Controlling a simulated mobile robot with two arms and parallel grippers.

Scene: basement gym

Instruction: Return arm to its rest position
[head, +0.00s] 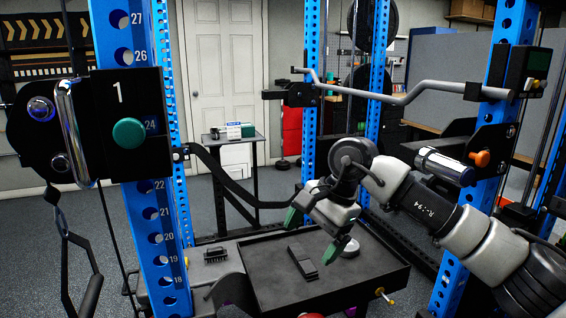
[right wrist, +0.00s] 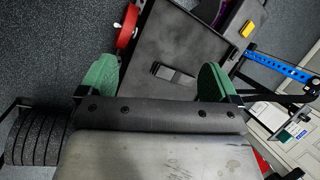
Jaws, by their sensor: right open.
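My right arm (head: 450,215) comes in from the right in the head view and bends down over a dark tray (head: 385,285). Its gripper (head: 314,234) has green fingertips set well apart, with nothing seen between them. In the right wrist view the gripper (right wrist: 156,82) also shows open, one green finger on each side. A black flat block (head: 303,262) lies on the tray below the gripper; it also shows in the right wrist view (right wrist: 173,73). A round silver object (head: 350,248) sits on the tray close to one fingertip. My left gripper is not in view.
Blue rack uprights (head: 164,240) stand left and right of the tray. A bent metal bar (head: 400,98) crosses above the arm. A small table (head: 245,140) stands behind, near a white door (head: 224,60).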

